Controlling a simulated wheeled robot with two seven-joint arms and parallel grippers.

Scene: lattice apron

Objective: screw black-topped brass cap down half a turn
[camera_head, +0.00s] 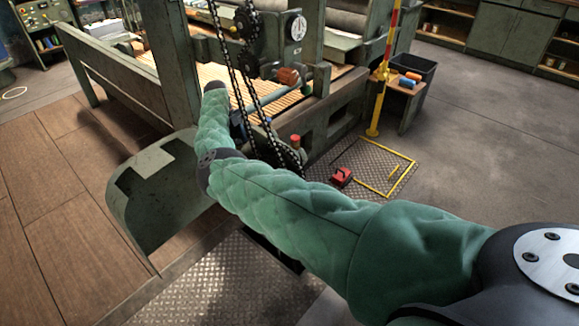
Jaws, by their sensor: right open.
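My right arm comes in from the lower right in its green quilted sleeve, bends at a dark elbow joint and rises to a dark wrist at the green machine. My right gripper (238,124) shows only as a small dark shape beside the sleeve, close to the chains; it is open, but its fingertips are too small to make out. I cannot pick out the black-topped brass cap; the sleeve and gripper cover part of that area. A red-topped cap (295,140) stands on the machine to the right of the gripper. My left gripper is not in view.
Black chains (239,75) hang in front of the machine near my forearm. A curved green guard (150,195) stands left of my elbow. A red pedal-like block (341,176) lies on the floor plate. A yellow post (378,105) stands beyond; the floor at right is clear.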

